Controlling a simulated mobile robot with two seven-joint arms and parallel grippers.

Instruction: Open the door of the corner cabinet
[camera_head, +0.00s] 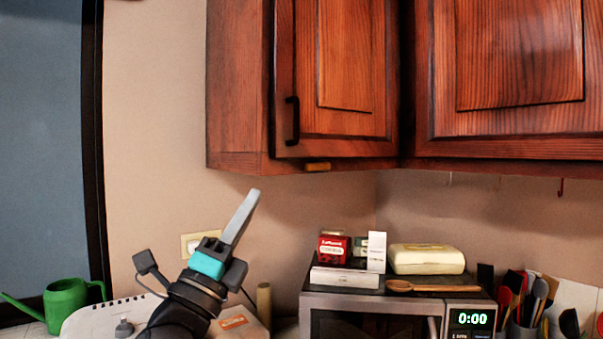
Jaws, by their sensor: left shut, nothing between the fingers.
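The corner cabinet hangs on the wall, and its dark red wood door (345,75) is closed in the head view. A black vertical handle (292,121) sits near the door's lower left edge. My left gripper (242,212) points up and slightly right, below and left of the handle. It is shut and empty, apart from the cabinet and in front of the wall. My right gripper is not in view.
A microwave (385,313) stands below the cabinet with boxes, a bread-like container (427,259) and a wooden spoon (432,287) on top. A green watering can (68,304) is at lower left. Utensils (535,300) stand at right.

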